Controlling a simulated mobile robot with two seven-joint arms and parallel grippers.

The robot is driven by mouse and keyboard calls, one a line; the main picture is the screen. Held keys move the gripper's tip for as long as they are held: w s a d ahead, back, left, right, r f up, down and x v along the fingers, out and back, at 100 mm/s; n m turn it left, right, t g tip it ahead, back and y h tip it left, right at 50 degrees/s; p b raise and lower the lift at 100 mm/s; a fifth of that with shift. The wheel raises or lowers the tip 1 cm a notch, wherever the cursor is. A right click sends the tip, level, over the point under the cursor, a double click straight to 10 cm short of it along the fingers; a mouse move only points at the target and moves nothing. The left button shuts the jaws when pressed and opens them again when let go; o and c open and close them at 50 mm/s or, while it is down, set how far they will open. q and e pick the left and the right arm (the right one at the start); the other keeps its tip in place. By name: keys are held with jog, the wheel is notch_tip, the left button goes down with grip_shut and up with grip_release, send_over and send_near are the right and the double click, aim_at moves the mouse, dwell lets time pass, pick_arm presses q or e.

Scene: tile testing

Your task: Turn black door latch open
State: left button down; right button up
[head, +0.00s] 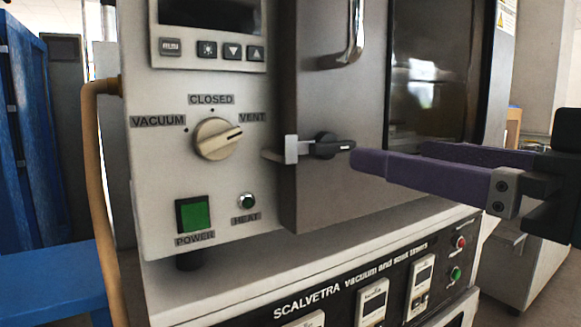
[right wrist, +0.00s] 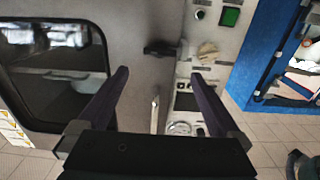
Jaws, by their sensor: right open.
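The black door latch (head: 328,146) is a small knob with a short handle pointing right, on the grey door (head: 330,190) edge. A light metal catch (head: 292,149) sits just left of it. My right gripper (head: 388,158) comes in from the right with purple fingers, open and empty; in the head view a fingertip is close to the right end of the latch handle, and I cannot tell whether they touch. In the right wrist view the latch (right wrist: 159,48) lies beyond the spread fingers of the gripper (right wrist: 160,78). My left gripper is not in view.
The cream control panel left of the door has a valve knob (head: 217,139) pointing toward VENT, a green power switch (head: 193,215) and a heat lamp. A curved metal door handle (head: 351,40) is above the latch. A tan hose (head: 92,170) runs down the left side.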

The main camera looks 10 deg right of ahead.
aim_at(338, 143)
jog(key=shift+b+x, duration=0.5)
jog(key=shift+x, duration=3.65)
jog(key=shift+f, duration=0.15)
jog(key=shift+c, duration=0.4)
jog(key=c, duration=1.2)
